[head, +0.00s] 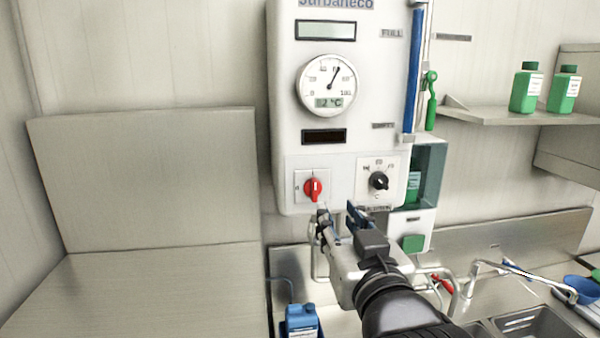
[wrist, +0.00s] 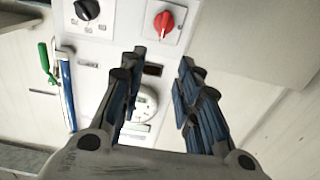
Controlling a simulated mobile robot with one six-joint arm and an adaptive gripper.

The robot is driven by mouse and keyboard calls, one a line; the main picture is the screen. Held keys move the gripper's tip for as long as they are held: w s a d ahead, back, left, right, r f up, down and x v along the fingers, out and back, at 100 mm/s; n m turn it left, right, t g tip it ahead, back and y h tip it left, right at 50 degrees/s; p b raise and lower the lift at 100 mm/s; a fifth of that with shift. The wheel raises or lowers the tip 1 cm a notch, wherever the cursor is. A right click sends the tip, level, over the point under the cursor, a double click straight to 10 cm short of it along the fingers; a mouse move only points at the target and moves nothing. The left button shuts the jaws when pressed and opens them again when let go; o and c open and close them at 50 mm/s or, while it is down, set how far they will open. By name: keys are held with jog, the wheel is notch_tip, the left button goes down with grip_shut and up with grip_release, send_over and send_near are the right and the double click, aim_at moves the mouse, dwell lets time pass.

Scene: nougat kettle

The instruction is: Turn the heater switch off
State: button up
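The red rotary switch (head: 314,188) sits on a white plate at the lower left of the white wall unit (head: 290,140). In the head view its white mark stands about vertical. The red switch also shows in the wrist view (wrist: 164,21), above and between my fingers. My gripper (head: 338,215) is just below and in front of the red switch, with its fingers apart and nothing between them. In the wrist view my open gripper (wrist: 160,60) points toward the panel. The fingers appear apart from the switch.
A black knob (head: 378,181) sits right of the red switch. A dial gauge (head: 327,86) is above. A blue bottle (head: 301,321) stands below left. Green bottles (head: 526,88) stand on a right shelf. Taps and a sink (head: 540,325) lie lower right. The left counter (head: 150,290) is clear.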

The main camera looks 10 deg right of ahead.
aim_at(316, 181)
jog(key=w+p, duration=0.4)
jog(key=w, duration=1.2)
jog(key=shift+w+a, duration=0.1)
jog(key=shift+w, duration=0.15)
jog(key=shift+c, duration=0.5)
grip_shut()
